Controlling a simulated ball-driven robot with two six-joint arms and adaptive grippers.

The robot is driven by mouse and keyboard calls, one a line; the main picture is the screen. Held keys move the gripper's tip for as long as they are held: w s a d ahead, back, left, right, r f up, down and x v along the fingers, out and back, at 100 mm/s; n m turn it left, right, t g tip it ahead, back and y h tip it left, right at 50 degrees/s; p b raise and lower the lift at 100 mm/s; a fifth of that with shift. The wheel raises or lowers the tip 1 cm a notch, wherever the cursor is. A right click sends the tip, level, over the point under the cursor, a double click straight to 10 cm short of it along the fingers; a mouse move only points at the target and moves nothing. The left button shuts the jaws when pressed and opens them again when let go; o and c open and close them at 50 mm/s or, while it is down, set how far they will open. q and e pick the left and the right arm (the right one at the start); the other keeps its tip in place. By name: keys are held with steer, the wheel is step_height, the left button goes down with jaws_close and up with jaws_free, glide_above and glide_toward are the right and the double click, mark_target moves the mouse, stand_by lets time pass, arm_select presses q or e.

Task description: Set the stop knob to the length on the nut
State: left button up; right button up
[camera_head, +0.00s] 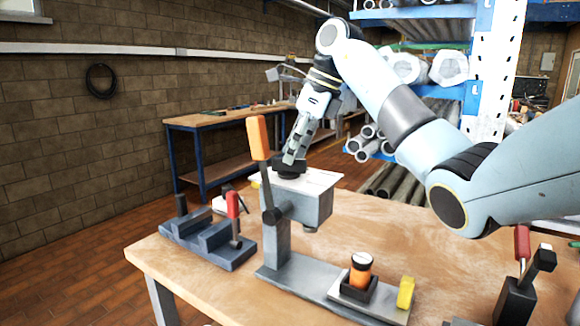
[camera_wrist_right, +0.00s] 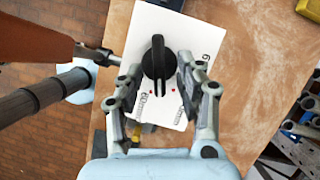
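The black stop knob (camera_head: 289,165) sits on a white plate (camera_head: 322,178) on top of a grey machine box (camera_head: 312,207). My right gripper (camera_head: 291,156) points down at the knob. In the right wrist view, the knob (camera_wrist_right: 158,62) has a raised bar. The two fingers of my right gripper (camera_wrist_right: 160,78) stand on either side of it, open, with gaps visible. I cannot pick out a nut with a legible length. My left gripper is out of view.
An orange-handled lever (camera_head: 258,140) rises beside the machine box. An orange-and-black cylinder (camera_head: 361,272) stands in a holder by a yellow block (camera_head: 406,292). A blue-grey fixture with a red handle (camera_head: 233,206) is at left. Bare wooden tabletop (camera_head: 440,265) lies right.

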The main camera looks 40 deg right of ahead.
steer(key=shift+x, duration=1)
steer(key=shift+c, duration=0.2)
steer(key=c, duration=0.4)
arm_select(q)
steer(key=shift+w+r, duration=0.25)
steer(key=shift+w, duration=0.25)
arm_select(e)
jaws_close()
